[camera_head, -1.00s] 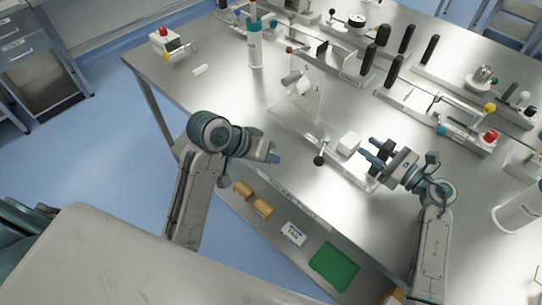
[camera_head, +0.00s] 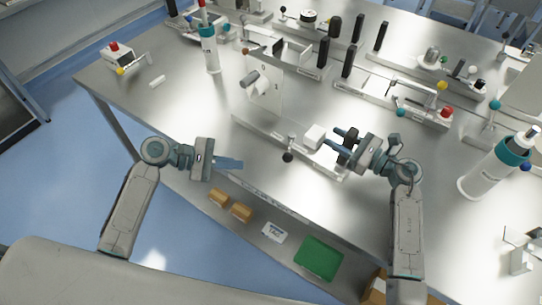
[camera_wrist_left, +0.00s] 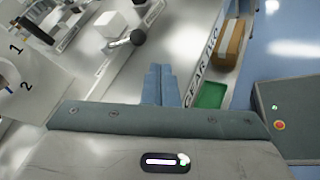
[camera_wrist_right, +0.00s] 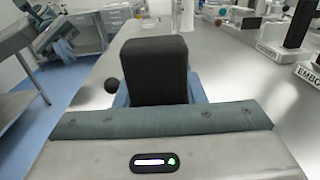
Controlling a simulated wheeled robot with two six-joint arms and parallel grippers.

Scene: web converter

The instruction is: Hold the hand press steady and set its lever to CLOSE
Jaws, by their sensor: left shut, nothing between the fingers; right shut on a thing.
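The device at my grippers has a long pale base (camera_head: 265,132), an upright marked plate (camera_head: 264,90), a white block (camera_head: 314,136) and a black ball knob (camera_head: 288,157) at its front edge. I cannot read a name that confirms it as the hand press. My right gripper (camera_head: 346,138) is shut on a black upright handle (camera_wrist_right: 155,70) at the base's right end. My left gripper (camera_head: 236,164) is shut and empty, in front of the base, apart from the knob. Its fingertips (camera_wrist_left: 161,72) lie below the knob (camera_wrist_left: 137,37) in the left wrist view. The lever's setting is unclear.
More devices with black handles (camera_head: 348,57) stand behind on the metal table (camera_head: 190,115). White bottles with teal bands stand at the back (camera_head: 211,50) and right (camera_head: 490,170).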

